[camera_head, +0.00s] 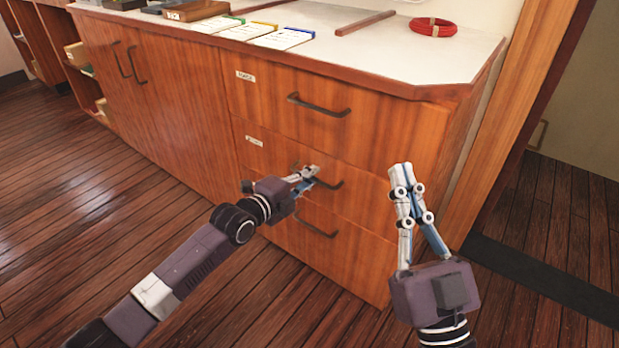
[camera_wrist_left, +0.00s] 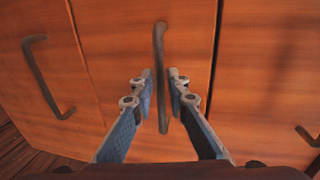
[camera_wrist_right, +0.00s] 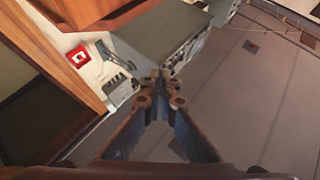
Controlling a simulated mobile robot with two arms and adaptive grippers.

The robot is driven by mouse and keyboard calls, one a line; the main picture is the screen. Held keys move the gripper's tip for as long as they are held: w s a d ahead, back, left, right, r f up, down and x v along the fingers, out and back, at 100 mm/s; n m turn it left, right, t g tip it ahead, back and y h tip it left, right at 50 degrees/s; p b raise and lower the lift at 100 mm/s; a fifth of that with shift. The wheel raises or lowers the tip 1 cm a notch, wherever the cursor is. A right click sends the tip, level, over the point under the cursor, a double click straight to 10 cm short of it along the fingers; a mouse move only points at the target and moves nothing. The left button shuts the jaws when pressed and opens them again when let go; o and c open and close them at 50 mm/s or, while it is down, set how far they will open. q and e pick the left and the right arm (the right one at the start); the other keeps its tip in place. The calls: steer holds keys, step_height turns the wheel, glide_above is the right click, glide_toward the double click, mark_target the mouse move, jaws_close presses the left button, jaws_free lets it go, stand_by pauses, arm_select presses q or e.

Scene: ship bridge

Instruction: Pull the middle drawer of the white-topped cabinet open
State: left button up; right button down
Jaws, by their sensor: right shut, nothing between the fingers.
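The cabinet with a white top (camera_head: 385,62) has three stacked drawers at its right end, all flush with the front. The middle drawer (camera_head: 365,190) has a dark bar handle (camera_wrist_left: 159,50), partly hidden by my left gripper in the head view. My left gripper (camera_head: 308,178) is at this handle. In the left wrist view its fingers (camera_wrist_left: 160,75) are apart, one on each side of the bar, with small gaps visible. My right gripper (camera_head: 402,168) is shut and empty, raised in front of the cabinet's right end.
The top drawer handle (camera_head: 320,105) and bottom drawer handle (camera_head: 318,229) are close above and below. A red ring (camera_head: 434,28), a brown rod (camera_head: 364,22) and several cards lie on top. A doorway is at right; wooden floor (camera_head: 70,200) is clear at left.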

arm_select(q)
jaws_close()
